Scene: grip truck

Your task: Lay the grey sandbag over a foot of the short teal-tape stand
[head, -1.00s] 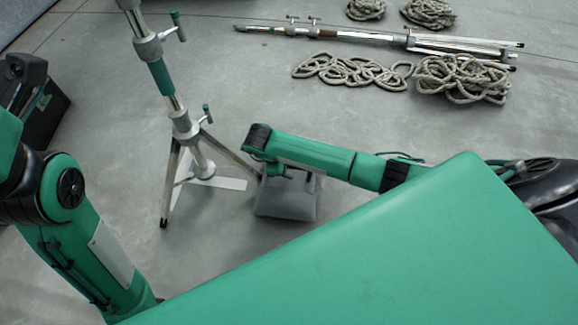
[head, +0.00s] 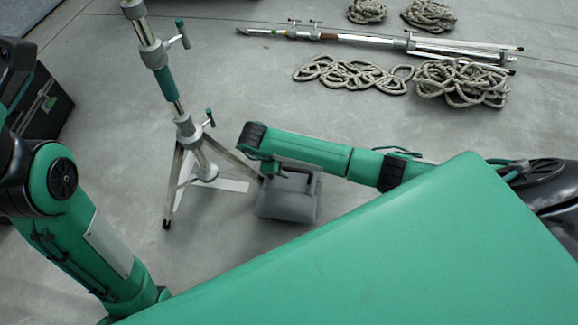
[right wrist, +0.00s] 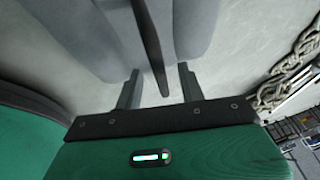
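The grey sandbag (head: 288,205) appears to rest on the floor, close beside the end of one leg of the upright stand (head: 187,132). That stand has a teal tape band (head: 166,83) and spread legs. My right gripper (head: 270,168) points down at the bag's top. In the right wrist view its fingers (right wrist: 160,67) are apart, with the bag's dark strap (right wrist: 150,40) between them and gaps on both sides. The bag's two grey lobes (right wrist: 196,25) show beyond. The foot nearest the bag is partly hidden by the arm. My left gripper is out of view.
A white L-shaped mark (head: 230,185) lies under the stand. A second stand (head: 365,40) lies on the floor at the back, with coiled ropes (head: 460,82) near it. A dark case (head: 50,108) stands at left. Floor between stand and ropes is clear.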

